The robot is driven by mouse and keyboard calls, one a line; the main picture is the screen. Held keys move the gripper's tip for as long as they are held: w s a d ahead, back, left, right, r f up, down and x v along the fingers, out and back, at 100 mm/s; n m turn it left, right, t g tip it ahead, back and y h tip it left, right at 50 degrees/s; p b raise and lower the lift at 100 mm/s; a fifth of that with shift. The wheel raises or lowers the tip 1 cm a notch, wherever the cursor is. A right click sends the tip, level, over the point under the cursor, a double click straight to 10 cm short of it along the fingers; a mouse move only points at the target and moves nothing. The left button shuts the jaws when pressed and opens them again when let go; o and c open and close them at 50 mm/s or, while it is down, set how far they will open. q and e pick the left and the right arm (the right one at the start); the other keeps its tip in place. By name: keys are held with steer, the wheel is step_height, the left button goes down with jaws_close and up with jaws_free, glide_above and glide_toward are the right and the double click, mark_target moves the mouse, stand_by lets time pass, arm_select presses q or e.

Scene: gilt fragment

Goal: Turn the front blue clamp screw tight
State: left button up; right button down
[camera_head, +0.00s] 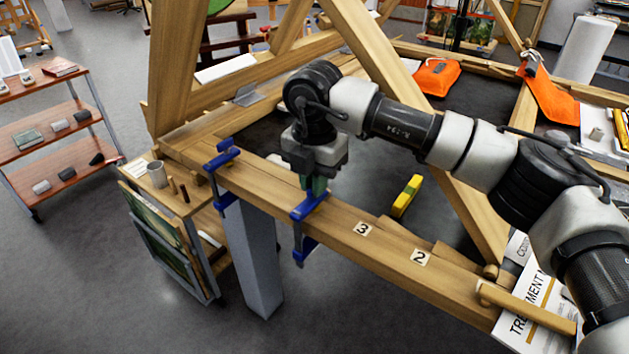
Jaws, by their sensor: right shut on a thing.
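The front blue clamp (306,247) grips the front wooden beam, its blue bar across the top and its lower part hanging below the beam's front edge. My right gripper (314,185) points down over the top of this clamp and is shut on its screw. The screw itself is mostly hidden by the fingers. A second blue clamp (222,160) sits further left on the same frame, near the corner, with nothing touching it. My left gripper is not in view.
The wooden beam (390,252) carries labels 3 and 2. Slanted timbers rise behind and beside my right arm. An orange cloth (437,77) lies at the back.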

steer(key=shift+w+r, duration=0.1)
steer(key=shift+r, duration=0.05)
stand_by(0.3)
steer(key=c, duration=1.2)
jaws_free()
step_height(320, 180, up, 11)
steer(key=shift+f, duration=0.15)
steer(key=shift+f, duration=0.1)
